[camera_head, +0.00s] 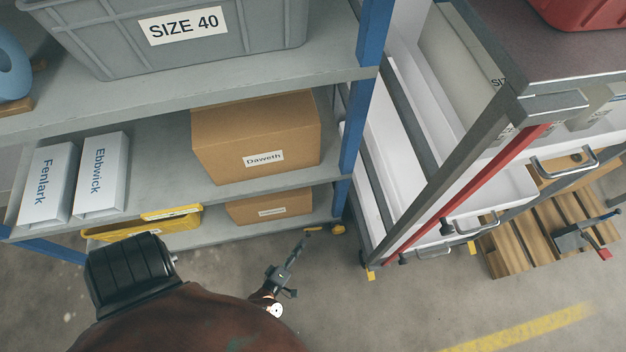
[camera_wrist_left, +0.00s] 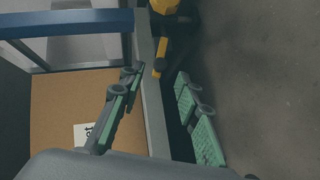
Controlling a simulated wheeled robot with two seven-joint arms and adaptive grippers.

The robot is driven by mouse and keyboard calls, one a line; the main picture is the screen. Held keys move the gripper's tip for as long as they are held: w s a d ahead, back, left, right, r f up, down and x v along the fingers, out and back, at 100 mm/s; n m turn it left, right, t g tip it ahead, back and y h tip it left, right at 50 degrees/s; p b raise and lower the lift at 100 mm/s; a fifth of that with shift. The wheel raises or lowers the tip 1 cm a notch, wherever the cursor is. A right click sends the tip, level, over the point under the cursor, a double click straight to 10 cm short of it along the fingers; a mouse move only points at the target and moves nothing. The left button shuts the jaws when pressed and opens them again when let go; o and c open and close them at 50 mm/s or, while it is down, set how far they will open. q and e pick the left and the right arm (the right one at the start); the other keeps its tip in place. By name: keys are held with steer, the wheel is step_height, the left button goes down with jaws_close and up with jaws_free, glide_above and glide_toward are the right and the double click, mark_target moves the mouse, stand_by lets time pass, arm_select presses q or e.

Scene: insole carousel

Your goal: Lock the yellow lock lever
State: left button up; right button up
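The yellow lock lever (camera_wrist_left: 160,57) shows in the left wrist view as a short yellow tab on a dark bracket, below a yellow caster part (camera_wrist_left: 165,5). In the head view the lever (camera_head: 309,231) is a tiny orange-yellow spot by the shelf's front foot, left of the yellow caster (camera_head: 338,229). My left gripper (camera_head: 303,239) points at it from the front. In the wrist view its green-padded fingers (camera_wrist_left: 157,78) are apart with nothing between them, and the lever lies just beyond the tips. Whether they touch cannot be told. My right gripper does not show.
The grey shelf (camera_head: 240,232) with blue posts stands behind the gripper, with cardboard boxes (camera_head: 265,125) and a yellow tray (camera_head: 150,232). A cart with a red bar (camera_head: 470,185) and a wooden pallet (camera_head: 550,235) stand to the right. Open concrete floor lies in front.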

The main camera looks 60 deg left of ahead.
mark_target(307, 235)
arm_select(q)
steer(key=shift+b+x, duration=1.15)
steer(key=shift+x, duration=2.25)
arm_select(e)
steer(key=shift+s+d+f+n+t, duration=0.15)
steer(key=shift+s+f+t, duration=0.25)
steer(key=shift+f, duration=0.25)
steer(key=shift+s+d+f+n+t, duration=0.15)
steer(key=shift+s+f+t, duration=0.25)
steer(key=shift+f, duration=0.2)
arm_select(q)
steer(key=shift+c, duration=0.3)
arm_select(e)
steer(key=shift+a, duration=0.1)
arm_select(q)
jaws_close()
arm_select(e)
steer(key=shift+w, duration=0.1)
